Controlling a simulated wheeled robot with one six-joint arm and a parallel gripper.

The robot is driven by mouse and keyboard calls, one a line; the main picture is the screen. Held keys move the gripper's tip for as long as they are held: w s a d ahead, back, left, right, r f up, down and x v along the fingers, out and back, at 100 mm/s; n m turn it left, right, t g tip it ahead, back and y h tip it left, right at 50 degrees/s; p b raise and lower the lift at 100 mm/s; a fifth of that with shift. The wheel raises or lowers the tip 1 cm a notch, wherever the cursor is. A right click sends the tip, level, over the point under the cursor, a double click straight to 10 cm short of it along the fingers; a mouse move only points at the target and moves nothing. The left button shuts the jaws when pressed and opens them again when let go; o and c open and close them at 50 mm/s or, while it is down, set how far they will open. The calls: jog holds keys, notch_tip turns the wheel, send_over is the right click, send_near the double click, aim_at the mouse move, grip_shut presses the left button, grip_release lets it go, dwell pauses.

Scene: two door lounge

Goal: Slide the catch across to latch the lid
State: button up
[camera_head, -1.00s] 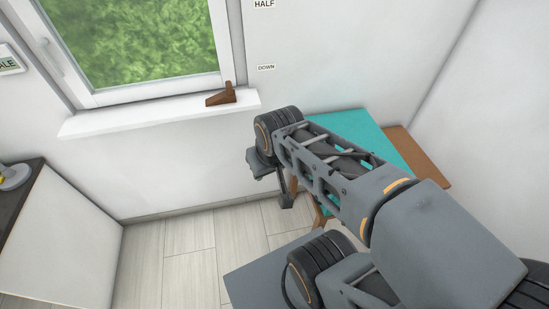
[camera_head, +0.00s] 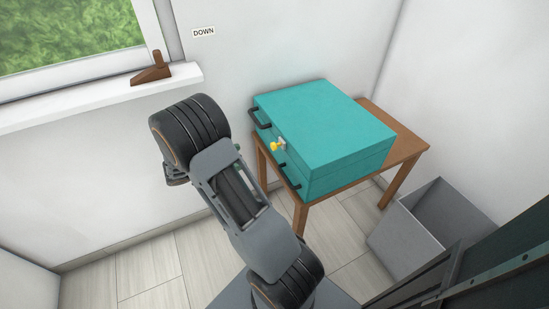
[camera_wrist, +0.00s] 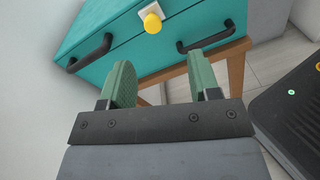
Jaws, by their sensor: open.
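A teal box (camera_head: 330,125) with a closed-looking lid sits on a small wooden table (camera_head: 412,150). On its front is a yellow catch knob (camera_head: 277,147), between two black handles; the knob also shows in the wrist view (camera_wrist: 152,22). In the wrist view, my gripper (camera_wrist: 165,82) is open and empty, its two green fingers apart below the knob and not touching it. In the head view my arm hides most of the gripper, left of the box. I cannot tell exactly how far the catch is slid.
A grey open bin (camera_head: 425,228) stands on the floor right of the table. A windowsill (camera_head: 100,98) with a brown wedge (camera_head: 152,70) is at the left, near my arm. Walls close in behind and right of the box. Floor is clear left of the table.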

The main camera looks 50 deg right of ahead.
aim_at(272, 147)
jog(key=shift+n+h, duration=0.5)
jog(key=shift+h, duration=0.1)
jog(key=b+x, duration=0.1)
jog(key=x, duration=0.3)
jog(key=f+x, duration=0.1)
jog(key=x, duration=0.4)
jog(key=w+f+b+x, duration=0.1)
jog(key=x, duration=0.4)
jog(key=shift+w+d+b, duration=0.1)
jog(key=shift+d+b, duration=0.1)
jog(key=shift+b, duration=0.1)
jog(key=shift+c, duration=0.2)
grip_shut()
